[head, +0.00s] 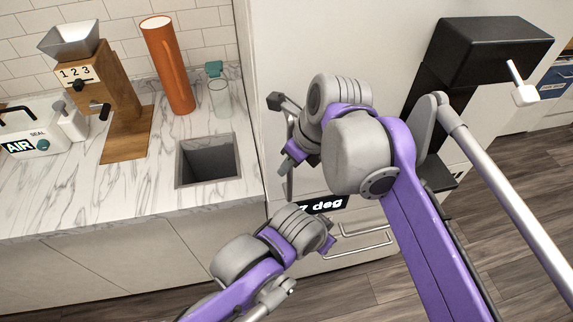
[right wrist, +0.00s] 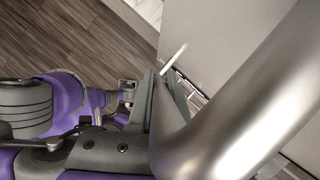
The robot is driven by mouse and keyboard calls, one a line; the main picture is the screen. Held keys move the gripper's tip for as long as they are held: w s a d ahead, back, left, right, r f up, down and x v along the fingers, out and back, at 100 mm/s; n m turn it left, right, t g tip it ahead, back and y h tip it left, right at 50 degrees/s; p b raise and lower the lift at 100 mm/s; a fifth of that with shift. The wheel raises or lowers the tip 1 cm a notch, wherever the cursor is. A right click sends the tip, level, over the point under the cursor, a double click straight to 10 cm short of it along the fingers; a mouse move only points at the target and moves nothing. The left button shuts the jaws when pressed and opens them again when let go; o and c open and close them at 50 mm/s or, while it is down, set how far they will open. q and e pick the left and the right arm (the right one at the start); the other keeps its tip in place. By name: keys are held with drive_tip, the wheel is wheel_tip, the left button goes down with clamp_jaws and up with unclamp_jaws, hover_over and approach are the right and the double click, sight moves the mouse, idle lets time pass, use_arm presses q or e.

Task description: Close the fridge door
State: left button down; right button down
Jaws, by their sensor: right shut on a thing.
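The fridge door (head: 330,40) is the large pale panel in the middle of the head view. Its vertical metal handle (head: 290,185) is near its left edge. My right gripper (head: 287,160) is shut on this handle, partly hidden by its own wrist. In the right wrist view the handle (right wrist: 245,85) is a thick silver bar, very close to the camera. I cannot tell whether the door is fully closed or slightly ajar. My left gripper (head: 328,243) is low in front of the fridge, away from the handle; its fingers are mostly hidden.
A marble counter (head: 60,205) with a sink (head: 207,160) lies left of the fridge. A grinder (head: 120,100), an orange pitcher (head: 168,65) and a glass bottle (head: 219,95) stand on it. A black box-like appliance (head: 485,50) is at right. Wooden floor (head: 500,170) shows at right.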

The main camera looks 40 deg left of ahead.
drive_tip(key=shift+w+a, duration=0.15)
drive_tip(key=shift+a, duration=0.05)
drive_tip(key=shift+r, duration=0.15)
idle(0.3)
drive_tip(key=c, duration=0.8)
unclamp_jaws()
drive_tip(key=shift+w+a, duration=0.1)
drive_tip(key=shift+w, duration=0.1)
drive_tip(key=shift+c, duration=0.2)
drive_tip(key=v, duration=1)
drive_tip(key=shift+d+r, duration=0.3)
drive_tip(key=shift+d, duration=0.1)
